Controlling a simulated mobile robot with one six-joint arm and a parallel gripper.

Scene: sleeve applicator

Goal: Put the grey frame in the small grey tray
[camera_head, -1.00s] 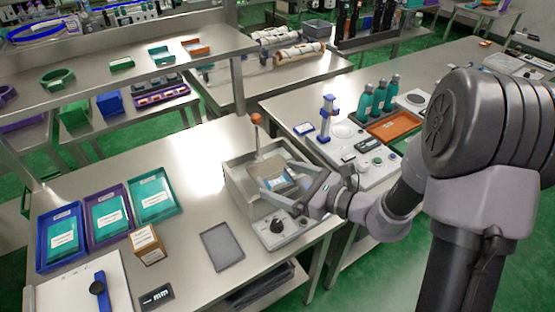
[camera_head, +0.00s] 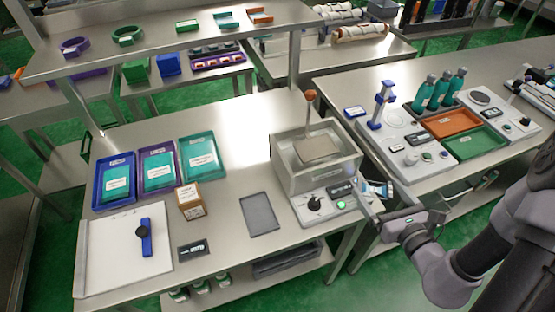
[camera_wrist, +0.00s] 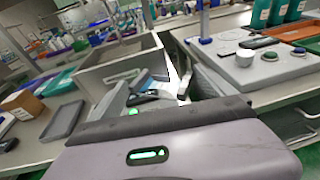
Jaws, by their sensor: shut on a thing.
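My gripper (camera_head: 372,192) is at the right front corner of the open-topped grey applicator box, outside it and over the table edge. It is shut on a small piece with blue and white faces, which I take to be the grey frame (camera_head: 376,189). The fingers hide part of it. It also shows between the fingers in the wrist view (camera_wrist: 150,88). The small grey tray (camera_head: 260,214) lies flat and empty on the table, left of the applicator and apart from my gripper. It also shows at the left of the wrist view (camera_wrist: 63,121).
The applicator (camera_head: 290,178) has a grey plate inside, an upright orange-tipped lever and a front panel with a black knob. A cardboard box (camera_head: 190,200), a dark label block (camera_head: 194,250) and coloured trays (camera_head: 198,158) stand left of the small tray. The right-hand table holds another device.

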